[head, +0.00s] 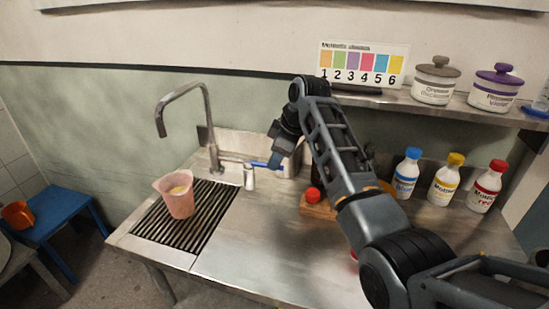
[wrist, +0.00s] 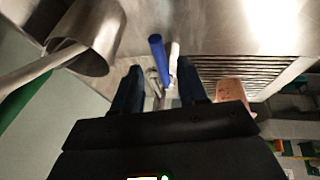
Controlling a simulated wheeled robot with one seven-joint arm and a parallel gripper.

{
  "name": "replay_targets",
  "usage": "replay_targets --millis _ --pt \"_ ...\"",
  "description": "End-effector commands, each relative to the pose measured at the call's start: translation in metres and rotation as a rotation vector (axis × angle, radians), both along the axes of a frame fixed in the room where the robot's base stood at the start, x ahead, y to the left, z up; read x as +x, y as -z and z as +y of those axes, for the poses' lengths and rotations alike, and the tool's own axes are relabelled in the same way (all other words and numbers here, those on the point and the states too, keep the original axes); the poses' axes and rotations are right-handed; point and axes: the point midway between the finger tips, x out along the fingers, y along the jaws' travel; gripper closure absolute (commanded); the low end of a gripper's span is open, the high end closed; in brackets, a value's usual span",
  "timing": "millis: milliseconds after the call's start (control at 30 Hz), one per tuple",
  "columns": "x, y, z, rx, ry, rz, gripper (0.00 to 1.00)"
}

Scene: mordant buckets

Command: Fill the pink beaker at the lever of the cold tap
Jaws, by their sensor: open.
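The pink beaker (head: 176,198) stands upright on a slatted drain grate (head: 210,217), below the tap's spout (head: 162,130). A pale yellow patch shows inside it, and no stream is visible from the spout. The beaker also appears in the wrist view (wrist: 232,91). The cold tap's blue lever (head: 262,165) sticks out to the right of the tap base. My gripper (head: 277,160) is at the lever's outer end. In the wrist view my open gripper (wrist: 158,88) has the blue lever (wrist: 158,58) between and just beyond its fingers. I cannot tell whether they touch.
A small white object (head: 249,178) stands beside the lever. A metal container (wrist: 92,38) is close to my gripper in the wrist view. Blue-capped (head: 407,172), yellow-capped (head: 446,180) and red-capped (head: 485,187) bottles stand at the right. The steel counter's front (head: 240,262) is clear.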

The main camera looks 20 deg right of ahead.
Motion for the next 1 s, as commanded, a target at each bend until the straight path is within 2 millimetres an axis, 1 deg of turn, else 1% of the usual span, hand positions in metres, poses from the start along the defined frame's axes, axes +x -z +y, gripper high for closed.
replay_targets --millis 100,200,500,933,1000 --pt "0.005 0.011 0.003 0.000 0.000 0.001 0.58" --pt "0.007 0.017 0.004 0.000 0.000 0.001 0.58" --pt "0.008 0.019 0.005 0.000 0.000 -0.001 0.58" --pt "0.008 0.019 0.005 0.000 0.000 -0.001 0.99" --pt "0.008 0.019 0.005 0.000 0.000 -0.001 1.00"
